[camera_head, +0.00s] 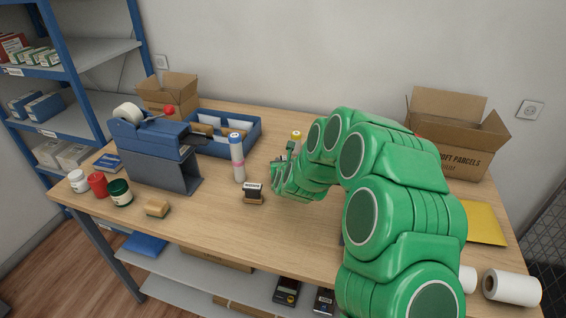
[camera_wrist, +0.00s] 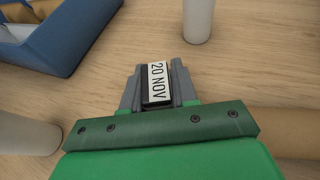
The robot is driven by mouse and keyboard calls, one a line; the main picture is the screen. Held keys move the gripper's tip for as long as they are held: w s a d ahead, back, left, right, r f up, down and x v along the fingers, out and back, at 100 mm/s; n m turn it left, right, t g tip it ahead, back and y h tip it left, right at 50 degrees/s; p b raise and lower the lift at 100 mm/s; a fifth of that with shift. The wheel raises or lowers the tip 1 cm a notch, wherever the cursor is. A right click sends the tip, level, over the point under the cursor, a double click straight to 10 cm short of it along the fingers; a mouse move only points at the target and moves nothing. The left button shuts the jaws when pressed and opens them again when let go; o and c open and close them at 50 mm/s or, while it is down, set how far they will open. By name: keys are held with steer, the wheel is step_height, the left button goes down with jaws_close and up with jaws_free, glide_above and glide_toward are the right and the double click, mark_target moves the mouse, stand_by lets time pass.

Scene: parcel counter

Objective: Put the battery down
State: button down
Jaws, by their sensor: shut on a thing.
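In the wrist view my gripper (camera_wrist: 157,92) is shut on a small dark block (camera_wrist: 147,87) with a white label reading "20 NOV". It looks like a date stamp; I see nothing I can recognise as a battery. In the head view my gripper (camera_head: 280,170) is over the middle of the counter (camera_head: 225,215), right of a pink-banded bottle (camera_head: 238,165). The block is mostly hidden there by my green arm. I cannot tell whether it touches the counter top.
A blue tray (camera_head: 251,139) lies behind to the left. A yellow-capped bottle (camera_head: 296,141) stands just behind my gripper. A wood-based stamp (camera_head: 253,194) stands in front of it. A blue-grey device (camera_head: 150,160) and several jars are at left. The counter's front middle is clear.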

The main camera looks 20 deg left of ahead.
steer(key=c, duration=0.8)
jaws_free()
steer(key=shift+s+d, duration=0.1)
steer(key=shift+s, duration=0.05)
